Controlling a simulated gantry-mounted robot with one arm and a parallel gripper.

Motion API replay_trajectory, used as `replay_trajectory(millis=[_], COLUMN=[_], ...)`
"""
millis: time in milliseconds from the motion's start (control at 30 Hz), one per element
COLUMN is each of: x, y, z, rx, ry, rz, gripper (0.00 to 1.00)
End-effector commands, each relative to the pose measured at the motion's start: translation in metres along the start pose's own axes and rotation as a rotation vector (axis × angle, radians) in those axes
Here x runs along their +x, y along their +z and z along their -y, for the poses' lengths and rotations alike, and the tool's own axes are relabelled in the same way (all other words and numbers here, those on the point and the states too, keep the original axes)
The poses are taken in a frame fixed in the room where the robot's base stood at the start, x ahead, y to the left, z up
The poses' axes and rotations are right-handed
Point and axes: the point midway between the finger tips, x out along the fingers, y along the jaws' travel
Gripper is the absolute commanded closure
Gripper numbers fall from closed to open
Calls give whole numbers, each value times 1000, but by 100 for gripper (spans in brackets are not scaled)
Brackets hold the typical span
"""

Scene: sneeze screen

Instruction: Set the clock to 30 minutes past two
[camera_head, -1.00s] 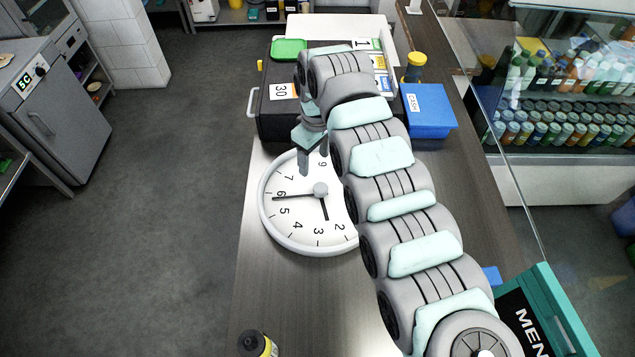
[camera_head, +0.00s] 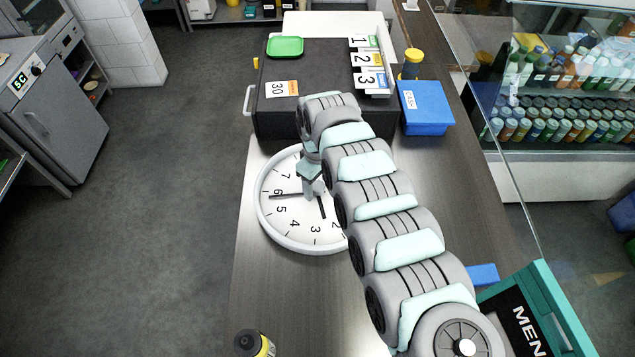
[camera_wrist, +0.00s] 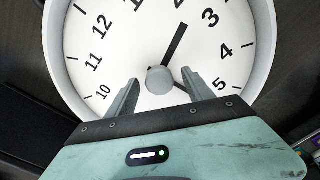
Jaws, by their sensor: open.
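A round white wall clock (camera_head: 268,226) lies face up on the counter. In the head view its long hand (camera_head: 285,197) points left, close to the 6. Its shorter hand (camera_head: 322,208) points between 2 and 3, and also shows in the wrist view (camera_wrist: 175,43). A grey centre knob (camera_wrist: 160,80) stands in the middle of the dial. My gripper (camera_head: 308,195) is over the clock's centre. In the wrist view my gripper's two fingers (camera_wrist: 162,82) are apart, one on each side of the knob. The right finger hides part of the long hand.
A black case (camera_head: 325,85) with a green tray (camera_head: 285,46) and number cards (camera_head: 370,68) stands behind the clock. A blue cash box (camera_head: 426,108) is beside it. A yellow-and-black bottle (camera_head: 254,343) stands near the front.

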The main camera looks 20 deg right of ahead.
Motion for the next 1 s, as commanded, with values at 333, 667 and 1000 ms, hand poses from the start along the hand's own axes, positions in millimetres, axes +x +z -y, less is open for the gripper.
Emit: replay_trajectory(millis=[333, 667, 1000], x=[0, 0, 0], y=[0, 0, 0], z=[0, 0, 0], rx=[0, 0, 0], ry=[1, 1, 1], rz=[0, 0, 0], gripper=[48, 75, 100])
